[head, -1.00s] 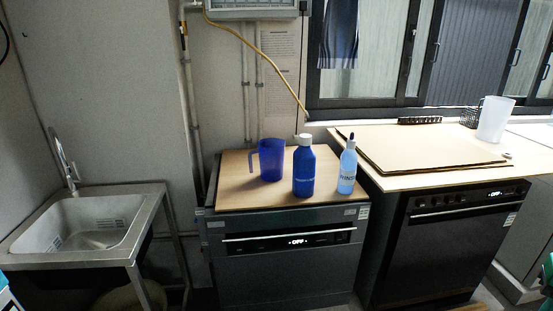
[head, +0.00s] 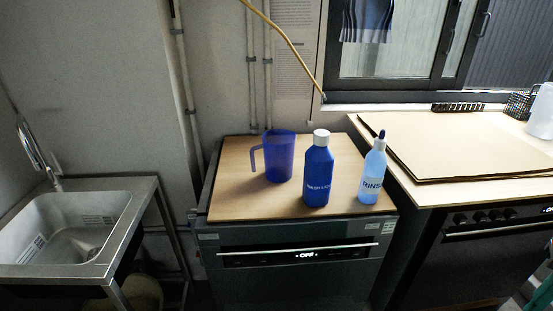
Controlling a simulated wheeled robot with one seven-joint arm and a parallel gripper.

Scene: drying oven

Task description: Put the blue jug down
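The blue jug (head: 279,158) is a translucent blue pitcher with its handle toward the left. It stands upright on the wooden top (head: 232,193) of the left appliance, and nothing is holding it. My gripper does not show clearly in the head view; only a small piece of something teal and grey is at the lower right edge, and I cannot tell what it is.
A dark blue bottle with a white cap (head: 318,172) and a light blue rinse bottle (head: 374,176) stand right of the jug. A steel sink (head: 72,228) is at the left. Flat cardboard (head: 450,145) covers the right counter. The wooden top is free left of the jug.

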